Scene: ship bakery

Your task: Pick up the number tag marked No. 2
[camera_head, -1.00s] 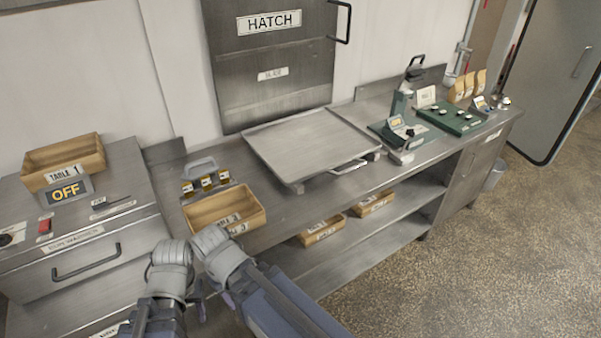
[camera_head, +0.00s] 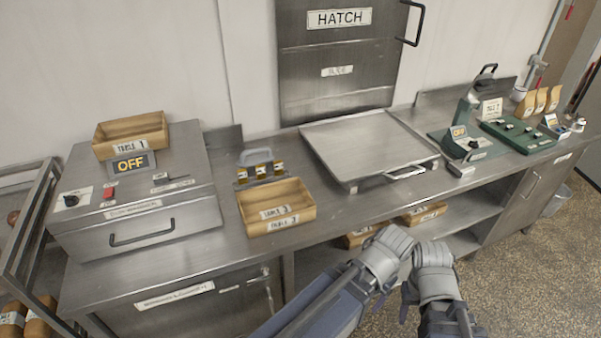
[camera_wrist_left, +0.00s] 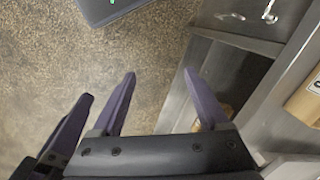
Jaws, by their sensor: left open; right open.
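Three small yellow-and-dark tags (camera_head: 260,172) stand in a row in a small grey holder behind the front wooden tray on the counter. Their numbers are too small to read, so I cannot tell which is No. 2. My left gripper (camera_wrist_left: 160,85) is open and empty over the floor and lower shelf in the left wrist view; in the head view its wrist is in front of the counter. My right gripper (camera_head: 434,272) is beside it, also open, with its fingertips mostly hidden. Both are well to the right of the tags and apart from them.
A wooden tray (camera_head: 277,208) stands just in front of the tags. A metal box (camera_head: 135,215) with an OFF sign and another wooden tray (camera_head: 132,135) is at left. A metal plate (camera_head: 368,148) and green device (camera_head: 465,130) stand right. Counter between tags and plate is clear.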

